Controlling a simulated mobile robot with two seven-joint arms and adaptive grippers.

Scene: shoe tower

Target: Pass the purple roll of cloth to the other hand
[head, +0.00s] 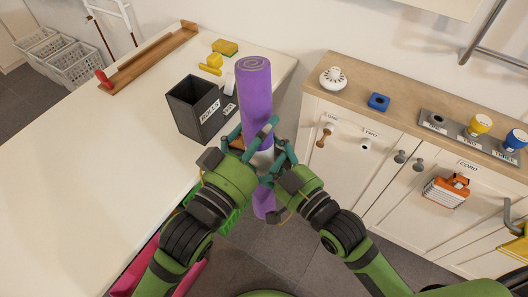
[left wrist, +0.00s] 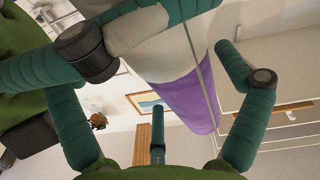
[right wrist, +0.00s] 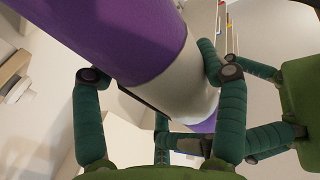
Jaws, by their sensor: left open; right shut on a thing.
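The purple roll of cloth (head: 255,92) stands nearly upright in front of me, with a pale band around its middle and a spiral end on top. My right gripper (head: 275,158) is shut on the roll at the pale band; the right wrist view shows its fingers on both sides of the roll (right wrist: 120,35). My left gripper (head: 245,145) is open at the roll, close to the right gripper's fingers. In the left wrist view the roll (left wrist: 190,100) lies between the left fingers, with a gap on the right side. The grippers hide part of the band.
A black bin (head: 190,108) labelled "ROLLS" stands on the white table (head: 90,170) left of the roll. Yellow items (head: 213,62) lie behind it. A cabinet (head: 385,140) with a blue block (head: 378,102) and a tray of cups is on the right. Grey floor lies between.

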